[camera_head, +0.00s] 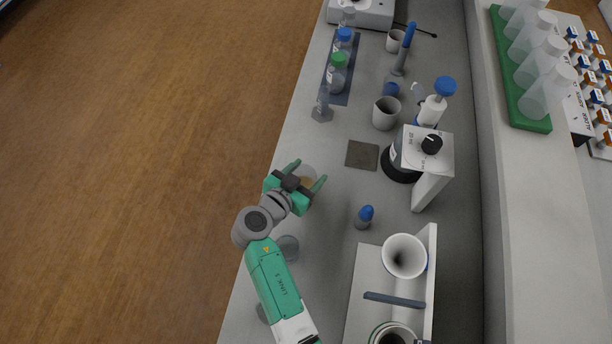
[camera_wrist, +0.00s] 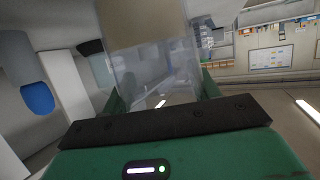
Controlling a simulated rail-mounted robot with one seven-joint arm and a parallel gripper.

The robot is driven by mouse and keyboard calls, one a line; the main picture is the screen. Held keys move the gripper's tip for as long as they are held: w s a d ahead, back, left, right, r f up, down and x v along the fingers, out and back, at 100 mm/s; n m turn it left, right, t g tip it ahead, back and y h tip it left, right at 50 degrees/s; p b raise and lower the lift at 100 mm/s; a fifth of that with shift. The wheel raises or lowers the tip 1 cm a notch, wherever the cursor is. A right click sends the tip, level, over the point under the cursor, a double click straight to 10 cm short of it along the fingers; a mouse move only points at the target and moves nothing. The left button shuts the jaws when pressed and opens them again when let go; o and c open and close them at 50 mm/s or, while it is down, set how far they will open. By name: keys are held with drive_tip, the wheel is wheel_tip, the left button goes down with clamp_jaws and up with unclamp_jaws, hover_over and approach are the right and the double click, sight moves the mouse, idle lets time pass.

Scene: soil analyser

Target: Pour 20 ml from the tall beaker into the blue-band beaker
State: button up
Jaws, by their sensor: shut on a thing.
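My gripper (camera_head: 306,176) is over the bench's left side, with its two green fingers around a clear beaker (camera_head: 309,171) holding tan contents. In the wrist view the same beaker (camera_wrist: 155,65) stands between the fingers, with a tan band (camera_wrist: 140,22) at the top of the picture and clear wall below. That view looks upside down, with a ceiling light low in it. I see no clear pouring stream. A clear glass beaker (camera_head: 288,248) stands on the bench below my gripper, partly beside my arm. I cannot make out a blue band on it.
A dark square plate (camera_head: 362,155) lies right of my gripper, before a device with a black knob (camera_head: 431,144). A blue-topped item (camera_head: 365,216) and a white funnel-like cup (camera_head: 404,254) stand lower right. Bottles (camera_head: 338,73) and a small glass item (camera_head: 322,108) stand farther back.

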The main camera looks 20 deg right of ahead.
wheel_tip(320, 180, up, 8)
drive_tip(key=p, duration=0.1)
idle(0.5)
drive_tip(key=shift+a+r, duration=0.1)
drive_tip(key=shift+r, duration=0.1)
